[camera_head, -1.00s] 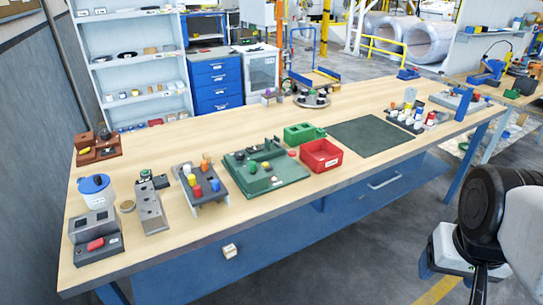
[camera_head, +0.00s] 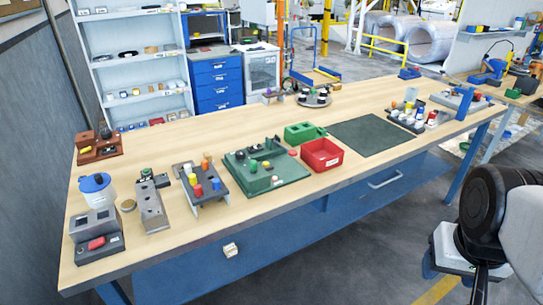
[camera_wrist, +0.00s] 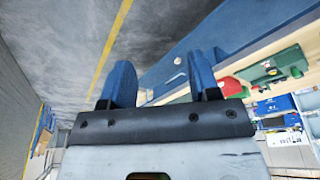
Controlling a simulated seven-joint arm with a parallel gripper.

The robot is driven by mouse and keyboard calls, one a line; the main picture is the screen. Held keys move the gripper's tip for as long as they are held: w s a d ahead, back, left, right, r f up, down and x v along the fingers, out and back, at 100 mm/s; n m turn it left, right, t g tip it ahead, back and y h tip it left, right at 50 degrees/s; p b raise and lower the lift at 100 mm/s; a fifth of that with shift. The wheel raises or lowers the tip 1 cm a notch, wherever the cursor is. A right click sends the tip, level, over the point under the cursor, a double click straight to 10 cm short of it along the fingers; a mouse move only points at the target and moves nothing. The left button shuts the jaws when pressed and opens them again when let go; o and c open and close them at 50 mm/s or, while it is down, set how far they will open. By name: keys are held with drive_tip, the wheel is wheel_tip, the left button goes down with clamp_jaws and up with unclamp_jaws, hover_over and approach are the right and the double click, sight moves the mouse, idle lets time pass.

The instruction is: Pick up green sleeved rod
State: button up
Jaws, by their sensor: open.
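I cannot surely pick out a green sleeved rod. A small dark piece with a green top (camera_head: 147,174) stands at the back of a grey block on the left of the table, and green parts sit on a green board (camera_head: 285,172); these are too small to identify. In the wrist view, my gripper (camera_wrist: 161,85) is open, its two blue fingers wide apart with nothing between them. It is away from the table, over the floor on the near side. In the head view, my arm shows at the right edge.
The wooden table (camera_head: 220,128) holds a blue-lidded tub (camera_head: 97,190), a rack of coloured pegs (camera_head: 205,183), a red bin (camera_head: 322,155), a green box (camera_head: 300,132) and a dark mat (camera_head: 370,136). The mat and the table's back middle are clear.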

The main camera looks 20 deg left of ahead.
drive_tip(key=w+a+r+n, duration=0.2)
drive_tip(key=w+a, duration=0.2)
drive_tip(key=w, duration=0.3)
drive_tip(key=w+a+r+n, duration=0.2)
drive_tip(key=w+a, duration=0.1)
drive_tip(key=w, duration=0.4)
drive_tip(key=n+g, duration=0.3)
drive_tip(key=n, duration=0.8)
hover_over(253, 162)
drive_tip(key=f, duration=1.1)
drive_tip(key=shift+d+f, duration=0.25)
drive_tip(key=shift+a+f, duration=0.15)
drive_tip(key=shift+a, duration=0.15)
drive_tip(key=shift+f, duration=0.15)
drive_tip(key=shift+f, duration=1.15)
